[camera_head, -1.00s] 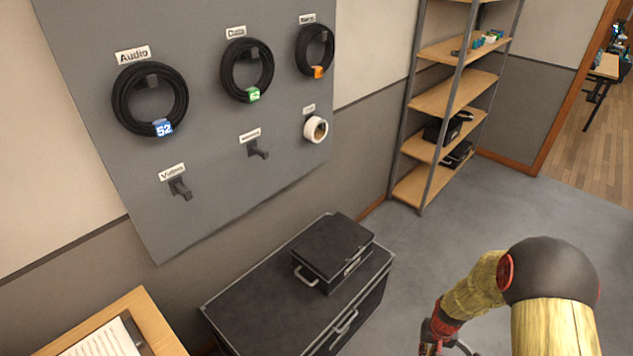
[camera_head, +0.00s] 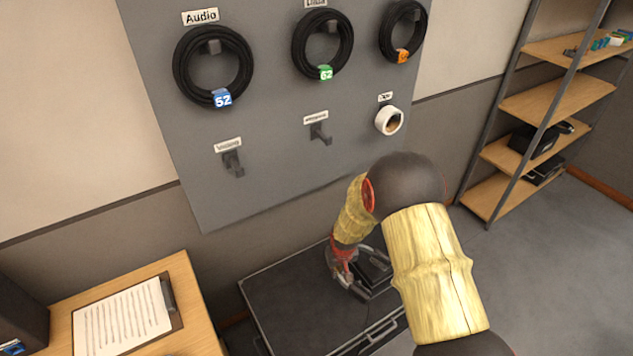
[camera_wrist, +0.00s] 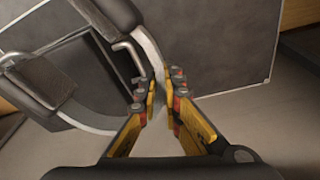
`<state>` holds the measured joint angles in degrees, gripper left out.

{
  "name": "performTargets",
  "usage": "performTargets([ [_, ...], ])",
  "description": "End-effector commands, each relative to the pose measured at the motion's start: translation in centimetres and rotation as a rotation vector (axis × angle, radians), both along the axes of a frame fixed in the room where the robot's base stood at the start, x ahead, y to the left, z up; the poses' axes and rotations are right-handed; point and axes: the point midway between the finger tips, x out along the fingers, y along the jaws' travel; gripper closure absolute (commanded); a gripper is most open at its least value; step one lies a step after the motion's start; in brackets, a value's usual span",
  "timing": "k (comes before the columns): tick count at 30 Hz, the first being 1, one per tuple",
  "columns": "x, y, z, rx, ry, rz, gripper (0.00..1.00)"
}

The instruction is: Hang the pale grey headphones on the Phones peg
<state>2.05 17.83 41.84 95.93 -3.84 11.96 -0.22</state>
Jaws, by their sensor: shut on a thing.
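The headphones (camera_wrist: 155,60) show a pale grey band and dark padded parts in the wrist view. My gripper (camera_wrist: 160,100) is shut on the pale band. In the head view my gripper (camera_head: 343,272) is low over the black trunk, with the headphones partly hidden around it. Two bare pegs are on the grey wall board: a lower left peg (camera_head: 233,163) and a lower middle peg (camera_head: 320,133). Their labels are too blurred for me to tell for certain which reads Phones. My gripper is below and in front of both pegs.
The board (camera_head: 270,175) carries several black cable coils above and a white tape roll (camera_head: 389,121) at lower right. The black trunk (camera_head: 290,300) stands below. A desk (camera_head: 190,300) with a clipboard is at lower left, shelves (camera_head: 555,100) at right.

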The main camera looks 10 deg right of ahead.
Motion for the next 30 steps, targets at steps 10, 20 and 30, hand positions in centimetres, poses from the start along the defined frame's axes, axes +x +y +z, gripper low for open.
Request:
performTargets([
  [10, 3.3, -0.8, 2.0, -0.012, -0.132, 0.021, 1.0],
  [20, 6.0, -1.3, 4.1, -0.02, -0.263, 0.04, 1.0],
  [30, 9.8, -1.8, 8.4, -0.029, -0.516, 0.085, 1.0],
])
